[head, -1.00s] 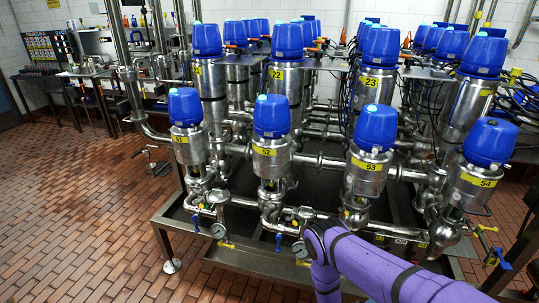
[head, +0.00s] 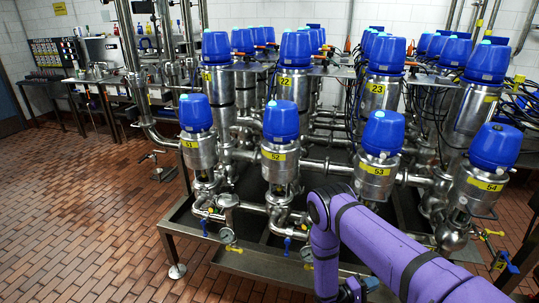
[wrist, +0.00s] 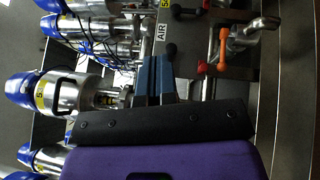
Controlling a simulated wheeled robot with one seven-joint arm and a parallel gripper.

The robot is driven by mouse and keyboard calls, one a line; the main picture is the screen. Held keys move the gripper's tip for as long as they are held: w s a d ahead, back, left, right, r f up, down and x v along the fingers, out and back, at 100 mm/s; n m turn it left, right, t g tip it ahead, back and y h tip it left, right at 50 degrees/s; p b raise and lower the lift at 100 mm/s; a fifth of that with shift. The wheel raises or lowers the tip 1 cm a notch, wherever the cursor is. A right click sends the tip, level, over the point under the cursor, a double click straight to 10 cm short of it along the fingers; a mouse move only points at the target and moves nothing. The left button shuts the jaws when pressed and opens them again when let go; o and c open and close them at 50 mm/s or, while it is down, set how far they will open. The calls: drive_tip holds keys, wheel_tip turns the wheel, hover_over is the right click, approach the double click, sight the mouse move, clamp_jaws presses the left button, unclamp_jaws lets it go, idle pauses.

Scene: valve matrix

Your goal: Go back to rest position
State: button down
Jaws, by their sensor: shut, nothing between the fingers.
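My purple arm rises from the lower right of the head view, bends over the front edge of the valve rack and drops toward the bottom edge. My gripper (wrist: 153,78) shows in the wrist view as two blue-grey fingers close together, shut with nothing held. They point toward small handles and pipes of the rack, including a black-knobbed lever (wrist: 170,50) and an orange handle (wrist: 223,45). I cannot tell whether the fingers touch anything. In the head view the gripper cannot be made out clearly at the bottom edge.
Steel valves with blue caps, such as valve 52 (head: 281,140) and valve 53 (head: 379,158), stand in rows on a metal rack (head: 262,264). A gauge (head: 227,236) hangs at its front. Open brick-tiled floor (head: 90,210) lies to the left.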

drive_tip(key=w+r+m+g+y, duration=0.1)
drive_tip(key=w+r+m+g, duration=0.2)
drive_tip(key=r, duration=0.8)
drive_tip(key=w+r+m+g+y, duration=0.15)
drive_tip(key=r+g, duration=0.35)
drive_tip(key=r, duration=0.5)
drive_tip(key=s+r+m+g+y, duration=0.25)
drive_tip(key=r+y, duration=0.25)
drive_tip(key=r, duration=1.3)
drive_tip(key=s+a+r+t+y, duration=0.1)
drive_tip(key=s+r+t+y, duration=0.15)
drive_tip(key=s+r, duration=0.5)
drive_tip(key=s+a+r+t+y, duration=0.1)
drive_tip(key=s+r+y, duration=0.35)
drive_tip(key=r, duration=0.55)
drive_tip(key=s+a+r+n+t+y, duration=0.1)
drive_tip(key=s+a+r+t+y, duration=0.1)
drive_tip(key=s, duration=0.6)
drive_tip(key=s+a+r+t+y, duration=0.2)
drive_tip(key=s+r+t, duration=0.3)
drive_tip(key=s, duration=0.3)
drive_tip(key=shift+s+r+n, duration=0.2)
drive_tip(key=shift+r+n, duration=0.2)
drive_tip(key=shift+w+d+y, duration=0.1)
drive_tip(key=shift+d+y, duration=0.05)
drive_tip(key=shift+y, duration=0.1)
